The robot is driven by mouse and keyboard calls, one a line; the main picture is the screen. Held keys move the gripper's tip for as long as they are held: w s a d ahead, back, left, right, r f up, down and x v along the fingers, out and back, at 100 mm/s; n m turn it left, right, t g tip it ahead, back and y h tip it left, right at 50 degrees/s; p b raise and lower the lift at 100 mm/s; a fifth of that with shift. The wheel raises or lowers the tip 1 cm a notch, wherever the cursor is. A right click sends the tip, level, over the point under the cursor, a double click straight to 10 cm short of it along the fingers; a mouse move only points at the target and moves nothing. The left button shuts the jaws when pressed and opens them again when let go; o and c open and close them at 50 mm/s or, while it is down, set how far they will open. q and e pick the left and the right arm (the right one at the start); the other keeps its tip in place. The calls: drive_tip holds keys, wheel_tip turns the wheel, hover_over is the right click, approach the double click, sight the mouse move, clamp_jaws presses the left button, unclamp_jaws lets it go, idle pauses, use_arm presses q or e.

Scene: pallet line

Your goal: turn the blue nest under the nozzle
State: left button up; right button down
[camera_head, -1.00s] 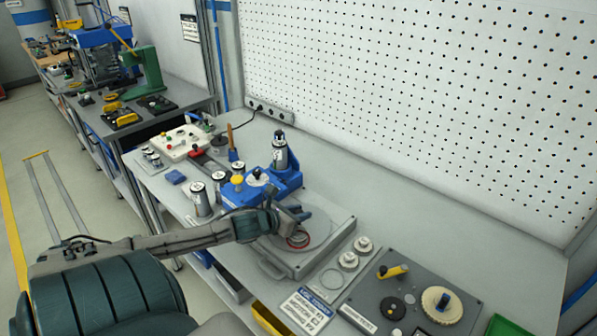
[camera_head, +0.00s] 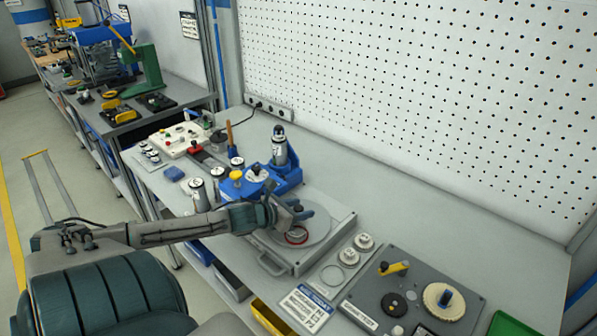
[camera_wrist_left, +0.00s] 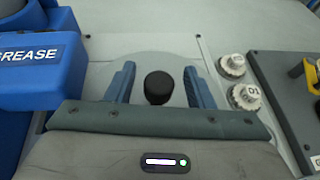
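A grey round turntable disc (camera_head: 318,226) sits in a flat grey housing (camera_head: 335,247) beside the blue grease unit (camera_head: 272,181), which also shows in the left wrist view (camera_wrist_left: 38,72). A red ring (camera_head: 296,235) lies on the disc's near side. In the left wrist view a black knob (camera_wrist_left: 158,87) stands on the disc. My left gripper (camera_head: 297,210) is over the disc; its blue fingers (camera_wrist_left: 159,86) are open on either side of the knob, with gaps visible. The nozzle tip and any blue nest cannot be made out. My right gripper is not in view.
White round parts (camera_head: 356,248) stand right of the housing, before a grey gear fixture (camera_head: 408,296). Silver canisters (camera_head: 198,194) and a white control box (camera_head: 180,139) stand to the left. A pegboard wall (camera_head: 420,100) closes the back. The bench at back right is clear.

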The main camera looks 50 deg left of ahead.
sight(299, 207)
use_arm(q)
drive_tip(key=shift+r, duration=0.1)
drive_tip(key=shift+r, duration=0.55)
wheel_tip(299, 207, up, 3)
drive_tip(key=shift+f+p, duration=0.15)
drive_tip(key=shift+p, duration=0.4)
drive_tip(key=s+d+p, duration=0.2)
drive_tip(key=s+d, duration=0.1)
drive_tip(key=s, duration=0.1)
drive_tip(key=shift+d, duration=0.35)
drive_tip(key=s+d+r, duration=0.1)
drive_tip(key=s+d, duration=0.6)
drive_tip(key=shift+s+d, duration=0.15)
drive_tip(key=shift+s, duration=0.2)
drive_tip(key=shift+c, duration=0.2)
